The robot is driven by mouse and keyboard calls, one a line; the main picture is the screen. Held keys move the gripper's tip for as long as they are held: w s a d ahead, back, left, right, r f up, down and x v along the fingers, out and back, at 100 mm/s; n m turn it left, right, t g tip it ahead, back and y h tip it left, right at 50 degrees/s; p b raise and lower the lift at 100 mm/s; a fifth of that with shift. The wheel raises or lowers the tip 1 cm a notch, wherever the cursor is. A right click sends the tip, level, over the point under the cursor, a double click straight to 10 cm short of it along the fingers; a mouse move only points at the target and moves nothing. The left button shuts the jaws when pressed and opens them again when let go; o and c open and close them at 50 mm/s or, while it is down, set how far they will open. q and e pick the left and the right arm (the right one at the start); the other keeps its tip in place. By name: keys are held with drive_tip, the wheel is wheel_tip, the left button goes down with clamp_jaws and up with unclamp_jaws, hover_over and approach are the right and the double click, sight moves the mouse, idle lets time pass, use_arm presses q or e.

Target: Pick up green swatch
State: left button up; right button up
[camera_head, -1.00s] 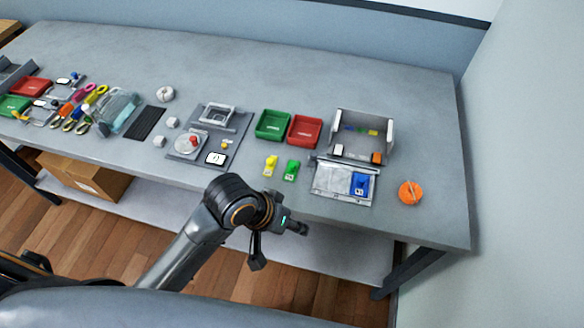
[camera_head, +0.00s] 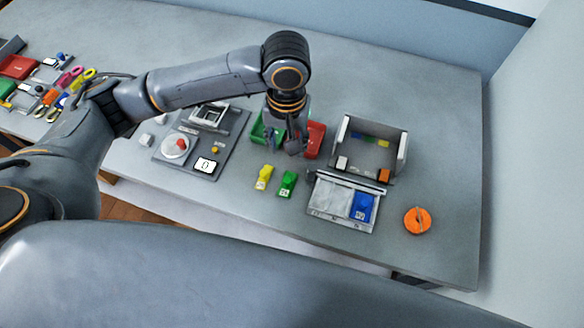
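The green swatch (camera_head: 287,184) lies on the grey table, with a small white label at its near end. A yellow swatch (camera_head: 264,177) lies just left of it. A blue swatch (camera_head: 361,206) lies on the right part of a light tray. My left gripper (camera_head: 285,146) points down over the green and red bins, a little beyond the green swatch and apart from it. Its fingers look spread and nothing shows between them. My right gripper is not in view.
The green bin (camera_head: 257,134) and red bin (camera_head: 316,138) are partly hidden behind my gripper. A grey open box (camera_head: 401,152) and the light tray (camera_head: 327,208) stand to the right. An orange disc (camera_head: 417,220) lies near the right. A device board (camera_head: 228,143) is left of the swatches.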

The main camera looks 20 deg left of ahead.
sight(287, 180)
use_arm(q)
drive_tip(key=s+f, duration=0.1)
drive_tip(key=f, duration=0.2)
drive_tip(key=shift+s, duration=0.35)
wheel_tip(287, 180, down, 3)
drive_tip(key=shift+w+f, duration=0.1)
drive_tip(key=shift+w+d+f+p, duration=0.15)
drive_tip(key=shift+f+p, duration=0.25)
drive_tip(key=shift+f, duration=0.45)
drive_tip(key=f, duration=0.1)
drive_tip(key=f+p, duration=0.1)
drive_tip(key=f, duration=0.1)
drive_tip(key=shift+s+d+f, duration=0.15)
drive_tip(key=shift+s+f, duration=0.15)
drive_tip(key=shift+s, duration=0.1)
drive_tip(key=shift+f, duration=0.5)
clamp_jaws()
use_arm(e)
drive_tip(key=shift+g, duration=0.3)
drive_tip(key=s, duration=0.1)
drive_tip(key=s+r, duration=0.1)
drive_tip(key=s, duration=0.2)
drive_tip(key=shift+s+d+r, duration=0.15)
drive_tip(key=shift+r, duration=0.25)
